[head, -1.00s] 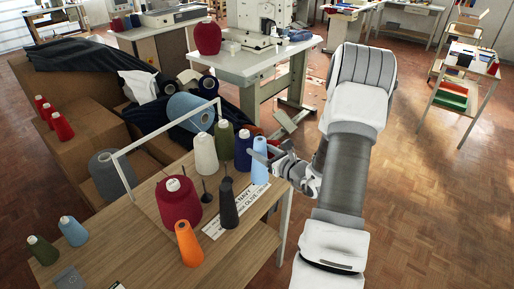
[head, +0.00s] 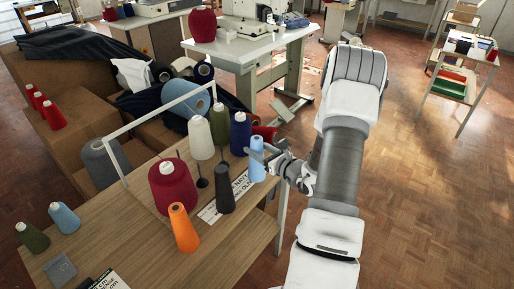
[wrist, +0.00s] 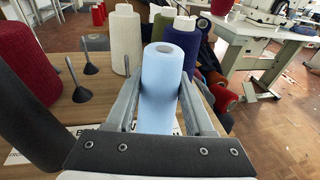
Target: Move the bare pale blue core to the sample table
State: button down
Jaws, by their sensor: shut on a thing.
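The pale blue core (head: 257,160) is a smooth, upright cylinder with an open hole in its top. It also shows large in the wrist view (wrist: 165,78), between the two fingers. My gripper (head: 264,156) is shut on it from the right, at the right end of the wooden table (head: 140,262). My gripper's fingers also flank the core in the wrist view (wrist: 160,103). The core's lower end is partly hidden there; I cannot tell its clearance above the table. No table here is plainly marked as the sample table.
Close by stand a navy cone (head: 240,133), a dark grey cone (head: 224,194), an orange cone (head: 183,228) and a white wire frame (head: 125,180). A shelved stand (head: 462,75) with coloured stacks is far right. Open parquet floor (head: 430,190) lies at right.

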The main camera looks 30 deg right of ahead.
jog(key=shift+f+b, duration=0.3)
jog(key=shift+c, duration=1)
grip_release()
jog(key=shift+s, duration=0.15)
jog(key=v, duration=1.7)
jog(key=shift+p, duration=0.3)
jog(key=shift+s+a, duration=0.1)
jog(key=shift+a, duration=0.05)
